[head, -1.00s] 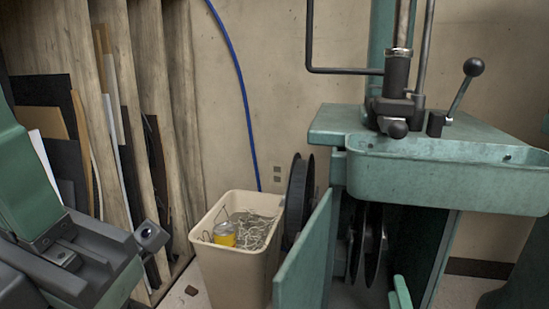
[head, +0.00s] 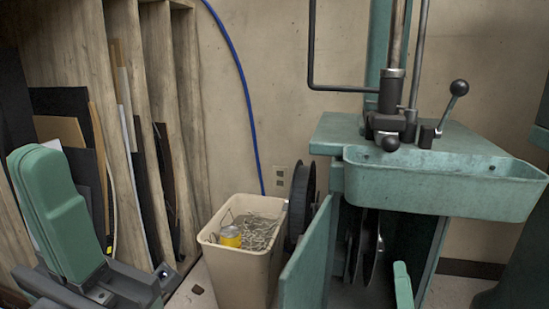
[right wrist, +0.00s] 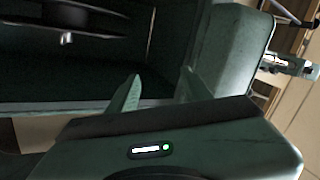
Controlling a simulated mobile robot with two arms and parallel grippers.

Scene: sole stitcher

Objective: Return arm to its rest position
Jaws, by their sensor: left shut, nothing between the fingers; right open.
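My left arm, with a rounded green housing (head: 62,215) and dark grey parts below it, shows at the lower left of the head view. My left gripper is shut and empty, though its fingertips are hard to make out there. My right gripper (right wrist: 156,92) is open and empty in the right wrist view, its two green fingers apart in front of a dark green cabinet interior. A small green piece (head: 402,286) at the bottom of the head view may be part of my right gripper. The green stitcher (head: 440,180) stands at the right.
The stitcher's cabinet door (head: 306,262) stands open, with dark reels inside. A beige bin (head: 238,275) holding scraps and a yellow can (head: 230,237) stands left of it. A wooden rack (head: 150,130) with upright sheets stands behind my left arm. A blue hose (head: 240,80) hangs on the wall.

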